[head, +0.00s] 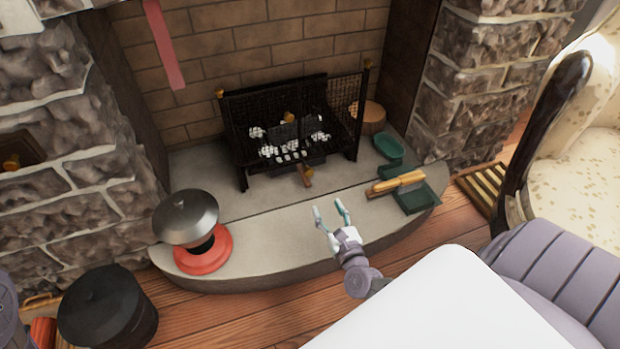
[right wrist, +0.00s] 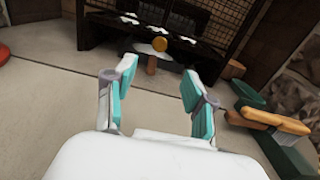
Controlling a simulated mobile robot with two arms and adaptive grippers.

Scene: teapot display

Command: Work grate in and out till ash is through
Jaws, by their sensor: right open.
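The fire grate is a black basket (head: 290,125) inside the brick fireplace, holding pale ash lumps (head: 268,151). My right gripper (head: 332,210) is open and empty above the stone hearth, in front of the grate and apart from the handle. In the right wrist view its two teal-padded fingers (right wrist: 152,85) are spread, with the knob beyond them. My left gripper is not in view.
A metal dome on a red base (head: 203,250) stands on the hearth (head: 290,235) at left. A green dustpan with a brush (head: 415,195) and a green dish (head: 388,148) lie at right. A black pot (head: 107,308) is on the floor. The hearth's middle is clear.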

